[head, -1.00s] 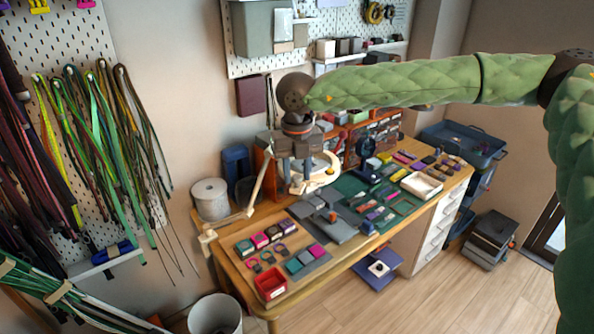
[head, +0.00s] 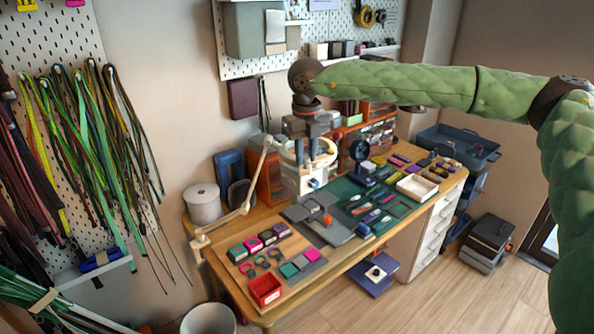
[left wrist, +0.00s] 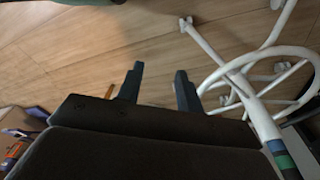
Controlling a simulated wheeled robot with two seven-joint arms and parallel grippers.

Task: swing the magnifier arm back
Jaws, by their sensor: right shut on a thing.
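The magnifier is a beige jointed arm (head: 243,206) clamped at the left end of the workbench. It rises to an elbow near the wall, and its pale ring head (head: 287,154) is over the back of the bench. My right gripper (head: 307,162) points down at the ring head and is shut on it; the fingers hide part of the ring, so the exact grip spot is unclear. My left gripper (left wrist: 159,90) shows only in the left wrist view, with its two dark fingers apart and nothing between them, above the wooden floor.
The workbench (head: 225,262) carries a red tray (head: 265,289), a grey board (head: 325,222), a green mat (head: 345,190) and a white spool (head: 203,203). Orange drawer units stand behind. Cords (head: 95,150) hang at left. A white tubular stand (left wrist: 245,85) is near my left gripper.

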